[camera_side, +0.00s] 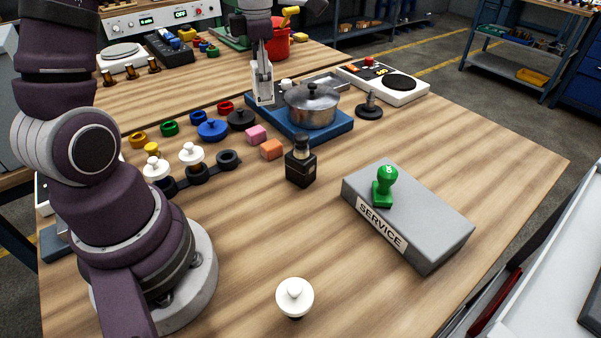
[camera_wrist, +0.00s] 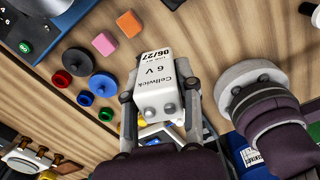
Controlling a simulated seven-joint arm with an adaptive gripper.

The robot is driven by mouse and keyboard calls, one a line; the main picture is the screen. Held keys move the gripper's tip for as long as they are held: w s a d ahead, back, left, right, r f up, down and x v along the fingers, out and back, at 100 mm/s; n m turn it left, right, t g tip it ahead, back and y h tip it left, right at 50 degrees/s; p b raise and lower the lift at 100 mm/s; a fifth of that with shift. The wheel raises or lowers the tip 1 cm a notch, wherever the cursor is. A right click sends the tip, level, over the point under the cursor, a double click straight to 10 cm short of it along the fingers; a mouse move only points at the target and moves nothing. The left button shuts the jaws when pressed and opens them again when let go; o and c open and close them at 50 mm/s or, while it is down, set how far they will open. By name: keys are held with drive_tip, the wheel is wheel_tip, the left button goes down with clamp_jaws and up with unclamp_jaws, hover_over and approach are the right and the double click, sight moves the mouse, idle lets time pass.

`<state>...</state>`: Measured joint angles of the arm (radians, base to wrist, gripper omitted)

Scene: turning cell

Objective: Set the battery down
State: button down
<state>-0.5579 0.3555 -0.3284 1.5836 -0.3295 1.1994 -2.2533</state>
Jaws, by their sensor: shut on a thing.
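The battery is a white block with two round terminals and the print "Cellwick 6 V 06/27", clear in the wrist view (camera_wrist: 160,85). In the side view the battery (camera_side: 261,92) hangs upright near the back left of the blue base (camera_side: 322,139). My gripper (camera_side: 263,72) is shut on it from above, with one finger along each side in the wrist view. I cannot tell whether its bottom touches the table.
A lidded metal pot (camera_side: 312,108) stands on the blue base, right of the battery. Black (camera_side: 241,119) and blue (camera_side: 212,130) knobs, a pink cube (camera_side: 256,134) and an orange cube (camera_side: 271,149) lie in front. A dark bottle (camera_side: 300,167) stands nearer.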

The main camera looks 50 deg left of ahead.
drive_tip(key=s+a+f+n, duration=0.1)
drive_tip(key=s+a+n, duration=0.3)
drive_tip(key=s+a, duration=0.3)
drive_tip(key=f, duration=0.4)
drive_tip(key=w+f, duration=0.1)
drive_tip(key=f, duration=0.7)
drive_tip(key=shift+w+a+f, duration=0.1)
drive_tip(key=shift+w+a, duration=0.05)
drive_tip(key=shift+a, duration=0.05)
drive_tip(key=shift+f, duration=0.2)
drive_tip(key=c, duration=0.8)
unclamp_jaws()
